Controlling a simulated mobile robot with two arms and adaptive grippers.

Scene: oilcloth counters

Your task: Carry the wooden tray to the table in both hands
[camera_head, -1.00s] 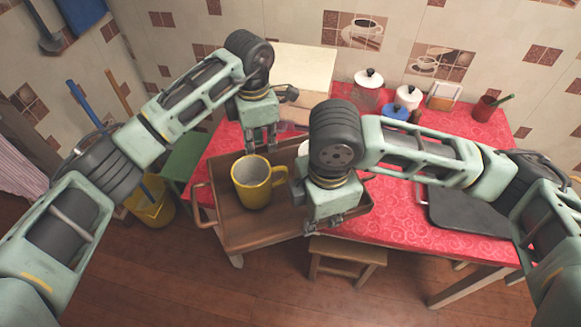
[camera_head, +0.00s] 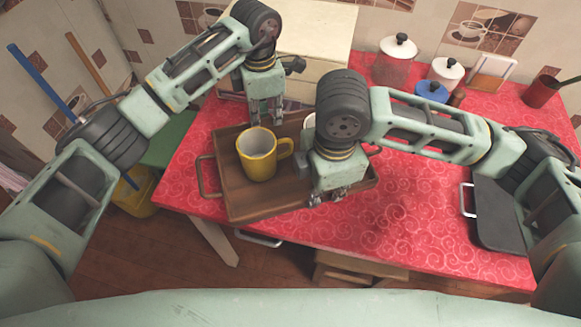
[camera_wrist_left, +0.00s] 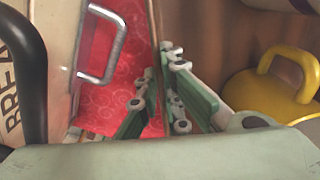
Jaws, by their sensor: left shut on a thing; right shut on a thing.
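The brown wooden tray (camera_head: 229,188) is over the left part of the red-covered table (camera_head: 400,225); I cannot tell whether it touches the cloth. A yellow mug (camera_head: 257,160) stands upright in it. A white vessel (camera_head: 309,121) shows partly behind my right arm. My left gripper (camera_head: 265,117) is shut on the tray's far wall; in the left wrist view its fingers (camera_wrist_left: 165,108) straddle that wall, with the mug (camera_wrist_left: 262,98) to the right. My right gripper (camera_head: 328,197) is shut on the tray's near wall; my own wrist hides part of the tray there.
A cream bread box (camera_head: 315,40) stands close behind the tray; a metal handle (camera_wrist_left: 108,50) is near my left fingers. Lidded canisters (camera_head: 395,62), a blue-lidded pot (camera_head: 431,92) and a red cup (camera_head: 541,91) stand at the back. A dark board (camera_head: 495,210) lies right. The cloth between is clear.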

